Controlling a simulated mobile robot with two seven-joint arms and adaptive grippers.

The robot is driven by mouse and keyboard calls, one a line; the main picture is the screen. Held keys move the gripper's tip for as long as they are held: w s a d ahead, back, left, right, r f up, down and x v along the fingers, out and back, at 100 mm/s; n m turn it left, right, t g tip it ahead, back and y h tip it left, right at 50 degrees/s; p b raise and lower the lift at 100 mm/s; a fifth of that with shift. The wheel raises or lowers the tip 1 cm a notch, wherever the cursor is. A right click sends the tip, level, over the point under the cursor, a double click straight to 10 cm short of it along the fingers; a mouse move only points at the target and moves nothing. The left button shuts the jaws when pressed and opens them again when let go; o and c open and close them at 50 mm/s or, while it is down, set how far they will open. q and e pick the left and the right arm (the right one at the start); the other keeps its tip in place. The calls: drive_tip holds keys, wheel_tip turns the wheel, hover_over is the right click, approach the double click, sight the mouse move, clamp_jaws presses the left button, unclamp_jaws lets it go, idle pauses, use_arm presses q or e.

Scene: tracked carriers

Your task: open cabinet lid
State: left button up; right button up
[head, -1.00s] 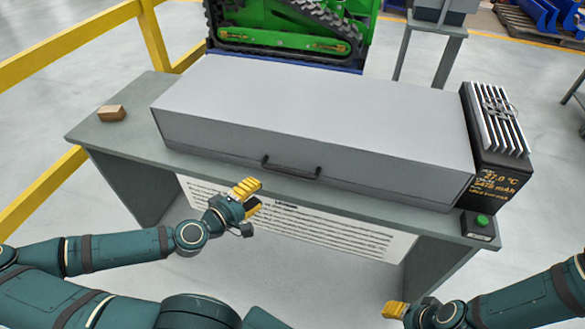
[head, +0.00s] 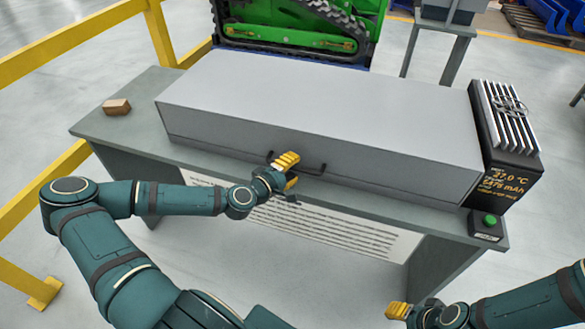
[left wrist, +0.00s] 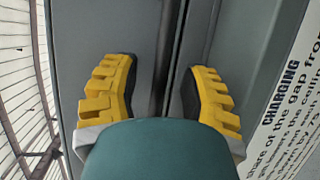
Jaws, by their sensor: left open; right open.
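The grey cabinet (head: 320,110) lies long and low on a table, with its lid (head: 330,85) shut. A dark bar handle (head: 312,169) is on its front face, near the lower edge. My left gripper (head: 287,171) is at the handle and hides its left part. In the left wrist view the left gripper (left wrist: 160,90) has its yellow fingers spread, with the dark handle bar (left wrist: 165,60) running between them. Contact with the bar cannot be told. My right gripper (head: 398,311) is low at the bottom right, away from the cabinet; its fingers are only partly visible.
A black battery unit (head: 506,165) with a display stands against the cabinet's right end. A box with a green button (head: 489,221) is in front of it. A brown block (head: 117,107) lies on the table's left end. Yellow railing (head: 75,48) stands at the left.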

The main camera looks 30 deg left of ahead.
use_arm(q)
drive_tip(key=shift+w, duration=0.15)
clamp_jaws()
drive_tip(key=shift+r, duration=0.1)
